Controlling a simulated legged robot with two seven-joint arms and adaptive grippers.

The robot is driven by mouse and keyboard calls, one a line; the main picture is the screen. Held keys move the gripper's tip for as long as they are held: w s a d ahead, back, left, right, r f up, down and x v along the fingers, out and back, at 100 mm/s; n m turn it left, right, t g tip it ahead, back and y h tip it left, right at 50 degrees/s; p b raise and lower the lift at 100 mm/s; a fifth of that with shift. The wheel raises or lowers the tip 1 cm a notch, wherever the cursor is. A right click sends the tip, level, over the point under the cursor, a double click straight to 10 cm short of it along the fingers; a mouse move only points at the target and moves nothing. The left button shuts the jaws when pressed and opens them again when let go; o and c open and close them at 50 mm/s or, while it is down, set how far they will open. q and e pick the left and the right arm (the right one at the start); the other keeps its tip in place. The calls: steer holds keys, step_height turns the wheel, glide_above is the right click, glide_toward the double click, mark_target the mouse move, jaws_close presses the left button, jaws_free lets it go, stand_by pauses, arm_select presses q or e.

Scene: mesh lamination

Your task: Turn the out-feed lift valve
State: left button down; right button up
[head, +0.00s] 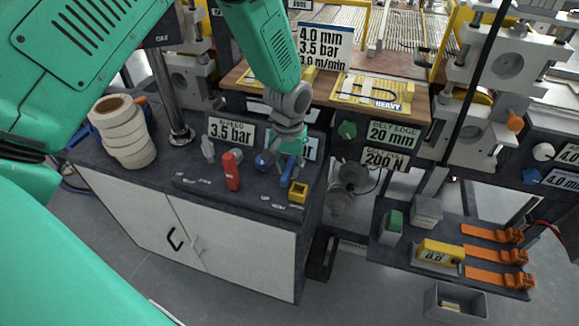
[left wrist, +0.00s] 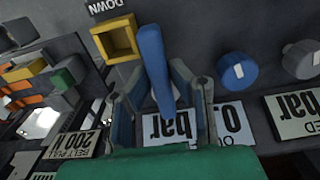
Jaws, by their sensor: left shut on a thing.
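The out-feed lift valve shows as a blue lever (head: 289,168) on the dark console top, beside a yellow square block (head: 298,192). In the left wrist view the blue lever (left wrist: 154,58) stands between my fingers, with the hollow yellow block (left wrist: 114,41) and a "DOWN" label near its end. My left gripper (head: 288,148) reaches down from above and is shut on the lever. Its fingers (left wrist: 166,98) lie on both sides of the lever in the left wrist view. The gripper hides part of the lever's base in the head view. My right gripper is not in view.
A blue knob (left wrist: 237,70) is close to my fingers. A "bar" sign (left wrist: 232,122) is behind them. White tape rolls (head: 125,135) stand at the console's left.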

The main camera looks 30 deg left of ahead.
mark_target(288, 169)
arm_select(q)
steer(key=c, duration=1.5)
jaws_free()
steer(key=shift+s+f, duration=0.2)
steer(key=shift+s, duration=0.25)
steer(key=shift+r, duration=0.15)
steer(key=shift+w, duration=0.1)
steer(key=shift+w+d+r, duration=0.1)
steer(key=shift+r, duration=0.05)
step_height(288, 169, up, 12)
steer(key=shift+f, duration=0.2)
